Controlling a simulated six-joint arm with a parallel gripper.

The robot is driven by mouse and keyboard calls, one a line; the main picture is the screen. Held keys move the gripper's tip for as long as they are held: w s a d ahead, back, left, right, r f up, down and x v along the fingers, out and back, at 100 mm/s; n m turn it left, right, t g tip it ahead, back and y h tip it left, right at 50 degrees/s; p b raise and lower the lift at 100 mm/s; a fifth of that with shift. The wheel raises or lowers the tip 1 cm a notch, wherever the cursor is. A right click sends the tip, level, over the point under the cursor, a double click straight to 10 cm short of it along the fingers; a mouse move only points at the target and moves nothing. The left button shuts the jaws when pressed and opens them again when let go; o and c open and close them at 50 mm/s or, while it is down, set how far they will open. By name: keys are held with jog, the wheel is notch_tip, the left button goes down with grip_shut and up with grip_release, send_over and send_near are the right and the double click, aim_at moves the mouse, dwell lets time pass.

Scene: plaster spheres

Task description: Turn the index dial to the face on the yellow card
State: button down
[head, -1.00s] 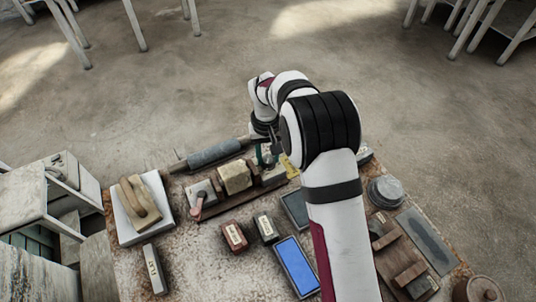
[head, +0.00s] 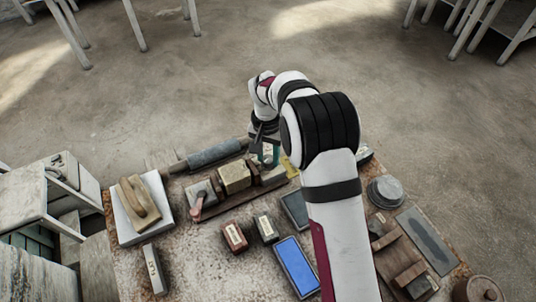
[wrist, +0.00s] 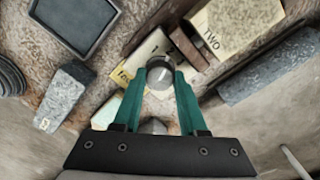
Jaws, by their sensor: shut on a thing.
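My gripper (wrist: 161,78) has its two green fingers shut on the round grey knob of the index dial (wrist: 159,83) in the wrist view. A pale plate (wrist: 160,46) with small marks lies around the knob, partly covered by the fingers. A pale block (wrist: 232,24) on the dial's axle shows a face reading "TWO". The yellow card (wrist: 123,76) peeks out left of the fingers; its writing is mostly hidden. In the head view my gripper (head: 268,152) is at the right end of the block (head: 235,178), and the card (head: 290,168) is partly hidden by my arm.
A grey roller (head: 213,154) lies behind the block. A blue stone (head: 294,266), a dark tray (head: 295,209) and small labelled blocks (head: 234,237) stand in front. A white slab with a wooden float (head: 140,203) is at left. My arm covers the table's middle right.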

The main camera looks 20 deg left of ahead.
aim_at(267, 158)
dwell(0.3)
jog(key=c, duration=0.7)
grip_release()
jog(key=shift+c, duration=0.2)
notch_tip(267, 158, up, 16)
jog(key=shift+a, duration=0.2)
jog(key=shift+f, duration=0.1)
jog(key=s+d+r+m, duration=0.1)
jog(key=s+d+r, duration=0.15)
jog(key=d, duration=0.25)
jog(key=s+d+r, duration=0.2)
jog(key=s+d, duration=0.1)
jog(key=d, duration=0.2)
jog(key=s+d+f+m, duration=0.1)
jog(key=s+d, duration=0.3)
jog(key=s, duration=0.3)
jog(key=s+d+f+m+y, duration=0.1)
jog(key=s+d, duration=0.3)
jog(key=s, duration=0.4)
jog(key=s+d+f+m+y, duration=0.1)
jog(key=s+d, duration=0.3)
jog(key=s, duration=0.4)
jog(key=shift+s+f+m, duration=0.2)
jog(key=shift+f+m, duration=0.2)
jog(key=shift+f, duration=0.4)
